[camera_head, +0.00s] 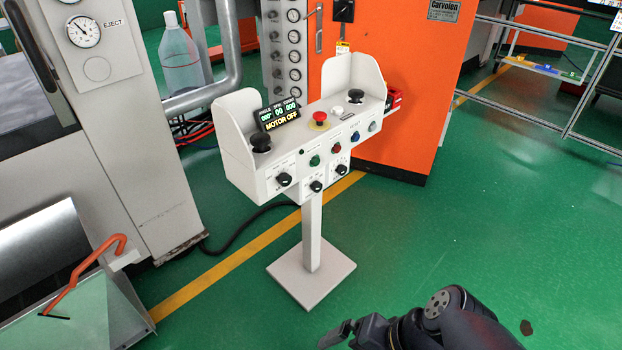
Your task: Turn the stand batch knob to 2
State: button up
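A white control stand (312,268) rises from a square base plate on the green floor and carries a control box (240,170). The box's front has three black rotary knobs: a left knob (284,180), a middle knob (316,186) and a right knob (341,170). Their printed labels and pointer settings are too small to read, so I cannot tell which is the batch knob. My gripper (338,334) is at the bottom edge, low in the picture, well apart from the box. Its fingers are partly cut off, and I see nothing held.
The box also bears a red mushroom button (319,119), coloured push buttons, two black palm buttons between side guards, and a display reading "MOTOR OFF". An orange machine (400,90) stands behind. A grey machine (130,150) stands left.

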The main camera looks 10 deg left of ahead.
aim_at(341, 170)
jog(key=i+l+u, duration=0.1)
jog(key=i+u, duration=0.15)
jog(key=i, duration=0.25)
jog(key=i+l+u, duration=0.25)
jog(key=i, duration=0.25)
